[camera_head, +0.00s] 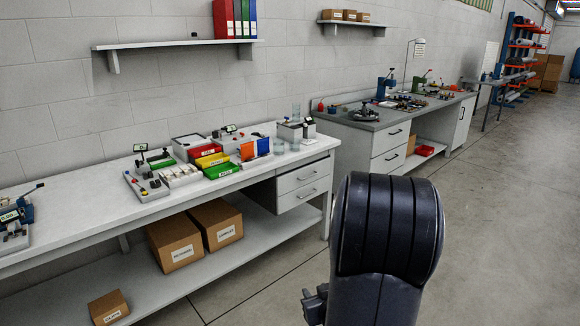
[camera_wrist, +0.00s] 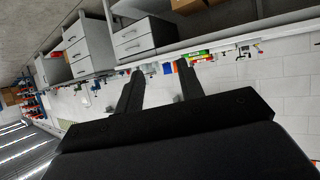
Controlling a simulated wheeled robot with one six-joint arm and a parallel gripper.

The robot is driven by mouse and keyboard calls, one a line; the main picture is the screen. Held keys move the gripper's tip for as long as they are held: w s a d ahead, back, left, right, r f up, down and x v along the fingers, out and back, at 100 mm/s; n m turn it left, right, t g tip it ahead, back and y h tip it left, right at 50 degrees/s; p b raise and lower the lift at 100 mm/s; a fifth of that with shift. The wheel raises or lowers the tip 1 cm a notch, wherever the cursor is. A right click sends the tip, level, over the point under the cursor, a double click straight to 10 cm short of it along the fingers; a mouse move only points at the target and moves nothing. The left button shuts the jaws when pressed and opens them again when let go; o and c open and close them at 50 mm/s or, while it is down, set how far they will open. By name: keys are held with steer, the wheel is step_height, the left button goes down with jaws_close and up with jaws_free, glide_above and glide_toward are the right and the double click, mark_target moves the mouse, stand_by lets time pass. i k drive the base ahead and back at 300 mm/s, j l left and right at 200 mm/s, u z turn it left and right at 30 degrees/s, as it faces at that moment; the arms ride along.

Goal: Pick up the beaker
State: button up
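Small clear glass vessels stand near the right end of the white workbench (camera_head: 100,222) in the head view. One low clear vessel (camera_head: 279,147) is near the front edge, and a taller clear one (camera_head: 296,111) is by the grey boxes. I cannot tell for sure which is the beaker. My gripper (camera_wrist: 160,68) shows in the wrist view with its two dark fingers apart and nothing between them. It is away from the bench, which appears upside down beyond the fingertips. I cannot make out the beaker in the wrist view.
Coloured bins (camera_head: 222,170), a blue and orange panel (camera_head: 255,149) and grey boxes (camera_head: 290,131) crowd the bench near the glassware. Drawers (camera_head: 303,187) hang below. Cardboard boxes (camera_head: 175,243) sit on the lower shelf. The floor (camera_head: 490,215) to the right is clear.

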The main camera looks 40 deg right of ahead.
mark_target(295, 143)
steer(key=i+l, duration=1.85)
steer(key=l, duration=0.15)
steer(key=i+l, duration=0.95)
steer(key=i+u, duration=0.05)
